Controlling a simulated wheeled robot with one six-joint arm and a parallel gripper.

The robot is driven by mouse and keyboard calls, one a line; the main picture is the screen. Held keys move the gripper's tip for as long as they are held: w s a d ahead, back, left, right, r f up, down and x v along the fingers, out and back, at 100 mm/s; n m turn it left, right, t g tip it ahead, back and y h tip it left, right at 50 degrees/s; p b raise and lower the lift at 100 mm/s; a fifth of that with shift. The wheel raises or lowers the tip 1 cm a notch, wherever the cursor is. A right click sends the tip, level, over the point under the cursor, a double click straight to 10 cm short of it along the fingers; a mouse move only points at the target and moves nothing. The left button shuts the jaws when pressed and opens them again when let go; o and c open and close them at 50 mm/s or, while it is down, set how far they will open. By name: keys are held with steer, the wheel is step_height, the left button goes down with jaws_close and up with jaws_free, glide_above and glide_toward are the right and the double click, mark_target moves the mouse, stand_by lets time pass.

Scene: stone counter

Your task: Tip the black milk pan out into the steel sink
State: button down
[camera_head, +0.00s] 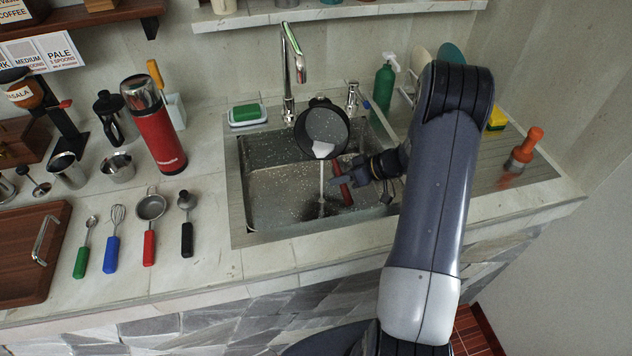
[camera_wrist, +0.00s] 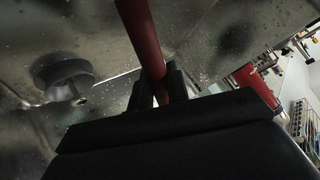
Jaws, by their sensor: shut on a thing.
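The black milk pan (camera_head: 325,125) is tipped steeply over the steel sink (camera_head: 262,205), its open mouth showing. A little white liquid lies at its lower lip, and a thin pale stream falls from there to the sink floor. My gripper (camera_head: 358,176) is shut on the pan's red handle (camera_head: 342,183), to the lower right of the pan's bowl. In the wrist view the red handle (camera_wrist: 143,38) runs up from between my gripper's fingers (camera_wrist: 158,88). The pan's bowl is not clear in the wrist view.
The tap (camera_head: 288,75) stands behind the sink, close to the pan. A green soap bottle (camera_head: 384,85) is at the back right. A red flask (camera_head: 155,125) and several small utensils are left of the sink.

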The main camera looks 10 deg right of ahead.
mark_target(334, 156)
steer(key=shift+f+b, duration=0.2)
steer(key=shift+b, duration=0.2)
steer(key=shift+n+t+h, duration=0.3)
steer(key=shift+n+t, duration=0.2)
steer(key=shift+t, duration=0.1)
steer(key=shift+s+a+r+b, duration=0.1)
steer(key=shift+r+b, duration=0.35)
steer(key=shift+r, duration=1.05)
steer(key=shift+s+r+b, duration=0.1)
steer(key=shift+r+b, duration=0.3)
steer(key=shift+r, duration=1.1)
steer(key=shift+w, duration=0.2)
